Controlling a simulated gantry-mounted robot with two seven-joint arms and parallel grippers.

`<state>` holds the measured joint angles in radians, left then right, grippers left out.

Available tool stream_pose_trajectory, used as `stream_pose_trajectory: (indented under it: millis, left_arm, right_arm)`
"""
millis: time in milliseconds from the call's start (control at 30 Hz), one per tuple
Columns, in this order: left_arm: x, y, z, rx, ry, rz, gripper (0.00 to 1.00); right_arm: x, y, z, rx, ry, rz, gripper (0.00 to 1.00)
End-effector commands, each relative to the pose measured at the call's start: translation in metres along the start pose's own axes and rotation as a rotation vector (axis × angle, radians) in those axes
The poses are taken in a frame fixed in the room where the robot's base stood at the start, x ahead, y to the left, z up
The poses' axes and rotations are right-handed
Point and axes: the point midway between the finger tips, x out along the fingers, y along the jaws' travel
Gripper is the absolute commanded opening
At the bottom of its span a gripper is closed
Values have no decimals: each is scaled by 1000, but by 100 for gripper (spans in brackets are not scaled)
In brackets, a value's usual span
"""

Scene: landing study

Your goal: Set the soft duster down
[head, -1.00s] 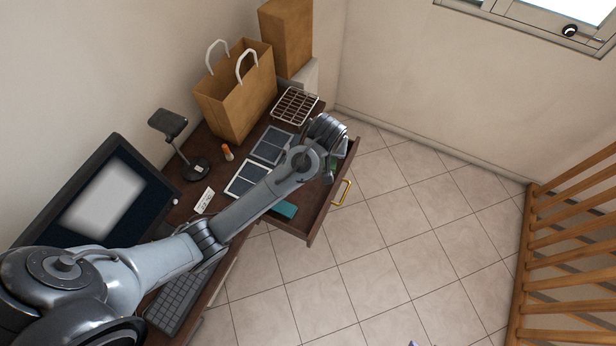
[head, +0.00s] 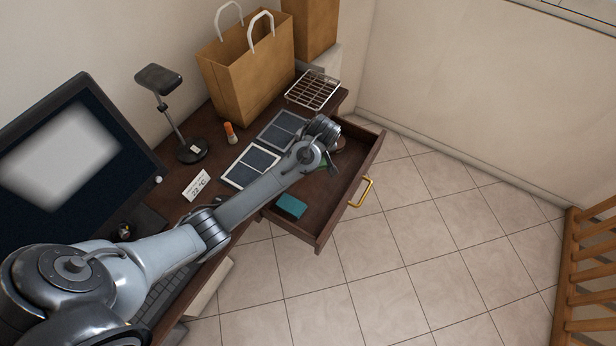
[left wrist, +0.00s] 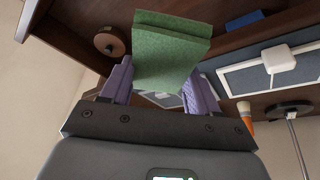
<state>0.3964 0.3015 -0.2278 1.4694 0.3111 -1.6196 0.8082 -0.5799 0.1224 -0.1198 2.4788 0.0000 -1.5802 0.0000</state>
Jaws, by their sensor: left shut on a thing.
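The soft duster (left wrist: 172,50) is a green, folded, felt-like pad. In the left wrist view my left gripper (left wrist: 160,82) is shut on it, with a purple finger on each side. In the head view only a small green edge of the duster (head: 330,167) shows past my left wrist, over the far part of the open drawer (head: 325,200). The gripper's fingers are mostly hidden there. I cannot tell whether the duster touches the drawer's bottom. My right gripper is not in view.
A teal block (head: 291,206) lies in the drawer's near part; a round brown object (left wrist: 110,42) is near the duster. Two framed panels (head: 250,167), an orange-capped bottle (head: 231,133), a lamp (head: 193,150), a rack (head: 312,90) and a paper bag (head: 247,75) stand on the desk.

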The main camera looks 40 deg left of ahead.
Motion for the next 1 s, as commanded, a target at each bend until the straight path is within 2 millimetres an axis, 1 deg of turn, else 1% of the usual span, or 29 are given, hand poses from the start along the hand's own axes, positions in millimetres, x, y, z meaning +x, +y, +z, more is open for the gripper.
stream_pose_trajectory:
  millis: [33, 167, 267, 400, 500, 600, 700, 933, 1000]
  left_arm:
    - [8, -1, 2, -3, 0, -2, 26]
    - [26, -2, 8, -6, -2, -5, 26]
    - [46, -3, 17, -6, -2, -6, 26]
    - [78, -3, 31, -4, -3, -6, 26]
    - [98, -4, 39, -5, -3, -5, 26]
    - [113, -4, 45, -5, -2, -5, 26]
    - [123, -4, 49, -4, -1, -4, 26]
    - [132, -4, 53, -5, -1, -3, 26]
    - [137, -4, 55, -5, -1, -4, 26]
  right_arm:
    - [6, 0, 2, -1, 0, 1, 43]
    - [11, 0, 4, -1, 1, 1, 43]
    - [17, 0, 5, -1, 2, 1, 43]
    - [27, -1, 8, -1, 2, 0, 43]
    - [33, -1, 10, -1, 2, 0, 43]
    - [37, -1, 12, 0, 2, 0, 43]
    - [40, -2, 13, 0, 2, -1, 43]
    - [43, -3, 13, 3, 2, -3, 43]
    - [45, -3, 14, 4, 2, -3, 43]
